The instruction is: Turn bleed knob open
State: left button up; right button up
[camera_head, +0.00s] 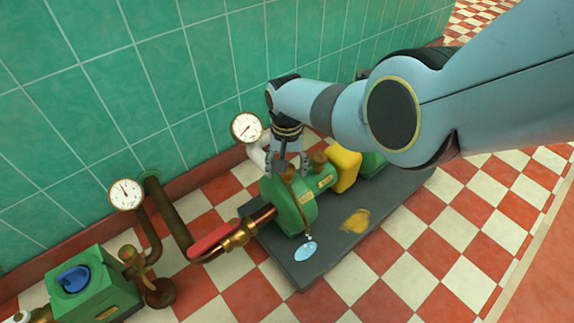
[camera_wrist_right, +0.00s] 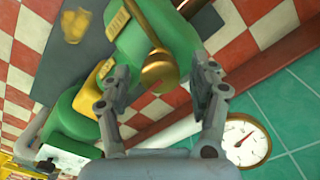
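A green pump (camera_head: 285,205) stands on a dark grey base plate (camera_head: 300,275), near the tiled wall. A round brass knob (camera_wrist_right: 160,72), likely the bleed knob, sits on top of it at the head of a thin brass pipe. My right gripper (camera_head: 287,166) is above the pump, pointing down. In the right wrist view its fingers (camera_wrist_right: 160,80) are open, one on each side of the knob, with gaps visible. In the head view the fingers largely hide the knob. My left gripper is not in view.
A second brass cap (camera_head: 320,160) and a yellow coupling guard (camera_head: 345,168) are just right of the gripper. Two gauges (camera_head: 247,127) (camera_head: 126,194) stand by the wall. A red-handled valve (camera_head: 212,242) is at left; a blue puddle (camera_head: 305,251) lies on the plate.

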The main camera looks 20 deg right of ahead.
jog(key=shift+r, duration=0.2)
notch_tip(320, 180, up, 12)
jog(key=shift+f, duration=0.2)
dwell(0.4)
dwell(0.3)
